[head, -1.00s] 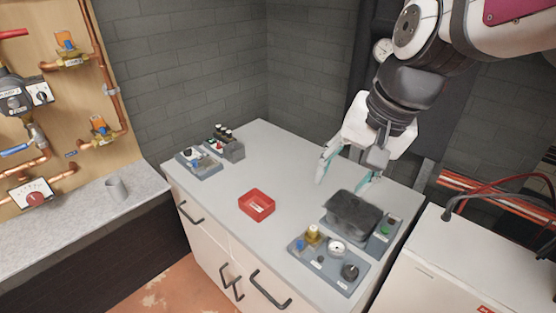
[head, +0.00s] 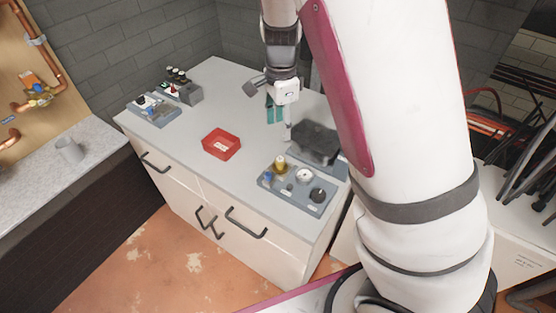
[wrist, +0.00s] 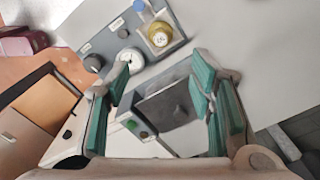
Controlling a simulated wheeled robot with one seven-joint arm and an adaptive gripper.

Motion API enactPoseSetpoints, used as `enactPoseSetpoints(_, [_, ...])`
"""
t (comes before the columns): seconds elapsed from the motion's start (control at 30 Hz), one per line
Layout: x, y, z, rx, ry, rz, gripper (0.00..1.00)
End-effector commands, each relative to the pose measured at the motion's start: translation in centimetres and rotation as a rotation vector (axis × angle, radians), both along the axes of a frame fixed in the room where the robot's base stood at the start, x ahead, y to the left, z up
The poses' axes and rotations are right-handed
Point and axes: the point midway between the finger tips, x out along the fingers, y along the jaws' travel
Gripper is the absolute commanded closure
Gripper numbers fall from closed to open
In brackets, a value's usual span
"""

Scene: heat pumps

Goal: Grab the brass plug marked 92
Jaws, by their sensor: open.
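A brass plug (head: 281,162) stands upright on a blue-grey tray (head: 318,208) at the front right of the counter. In the wrist view the brass plug (wrist: 159,34) is near the top, with a pale label on it that I cannot read. My gripper (head: 279,120) is open and empty, pointing down above the counter, behind the plug and beside a black box. In the wrist view the plug lies beyond the fingertips (wrist: 161,72), and nothing is between them but the view of the black box.
The black box (head: 314,140) is on a second tray behind the plug's tray. A white round part (head: 304,175), a black knob (head: 318,195) and a blue part (head: 267,179) share the plug's tray. A red bin (head: 221,143) stands left. The counter between is clear.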

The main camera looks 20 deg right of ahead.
Motion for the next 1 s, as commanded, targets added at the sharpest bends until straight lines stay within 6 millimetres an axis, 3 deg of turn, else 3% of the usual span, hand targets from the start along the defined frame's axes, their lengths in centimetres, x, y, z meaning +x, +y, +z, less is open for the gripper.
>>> enactPoseSetpoints(0.4, [-0.1,-0.1,-7.0,-0.001,0.005,-0.002,0.51])
enactPoseSetpoints(0.67, [-0.1,0.0,-8.8,-0.001,0.003,0.0,0.51])
enactPoseSetpoints(1.0, [0.0,0.1,-13.0,0.0,0.004,0.0,0.51])
